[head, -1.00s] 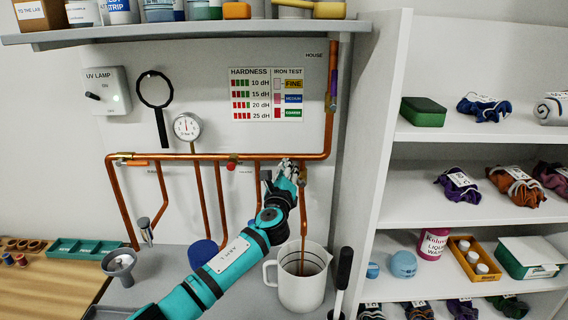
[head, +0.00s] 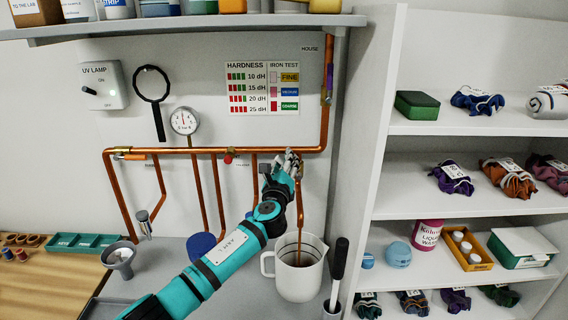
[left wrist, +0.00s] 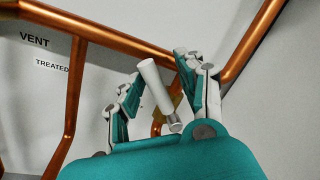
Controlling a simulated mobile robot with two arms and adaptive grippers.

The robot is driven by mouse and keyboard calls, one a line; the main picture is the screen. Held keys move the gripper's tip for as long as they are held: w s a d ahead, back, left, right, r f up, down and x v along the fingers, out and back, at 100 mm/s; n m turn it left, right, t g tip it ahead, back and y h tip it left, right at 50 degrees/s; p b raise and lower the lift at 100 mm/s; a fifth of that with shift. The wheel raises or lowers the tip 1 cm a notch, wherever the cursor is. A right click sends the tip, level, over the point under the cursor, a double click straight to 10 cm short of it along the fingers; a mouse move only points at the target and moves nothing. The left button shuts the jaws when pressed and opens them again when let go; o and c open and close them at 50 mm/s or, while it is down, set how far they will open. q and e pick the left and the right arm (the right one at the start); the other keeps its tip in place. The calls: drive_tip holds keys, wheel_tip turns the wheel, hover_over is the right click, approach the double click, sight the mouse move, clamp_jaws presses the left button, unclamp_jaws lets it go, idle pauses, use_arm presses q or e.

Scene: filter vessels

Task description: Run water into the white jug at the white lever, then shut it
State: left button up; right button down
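The white jug (head: 298,280) stands upright on the grey counter, its handle to the left. A copper outlet pipe (head: 299,215) comes down over its open mouth, and a brown strip shows inside the jug. I cannot tell whether water runs. My left gripper (head: 287,163) is up at the horizontal copper pipe, above and slightly left of the jug. In the left wrist view the white lever (left wrist: 155,88) stands tilted between the spread fingers of my left gripper (left wrist: 157,92). The fingers are open, with a gap on the left side of the lever. My right gripper is out of view.
A black-handled tool (head: 338,275) stands close to the jug's right. A red knob (head: 229,158) and a gauge (head: 184,120) are on the pipework to the left. A grey funnel (head: 120,257) is further left. White shelves (head: 450,210) rise on the right.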

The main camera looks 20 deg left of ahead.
use_arm(q)
drive_tip(key=shift+w, duration=0.15)
drive_tip(key=s+d+f, duration=0.1)
drive_tip(key=s, duration=1.1)
drive_tip(key=shift+d+f, duration=0.25)
drive_tip(key=shift+f, duration=0.05)
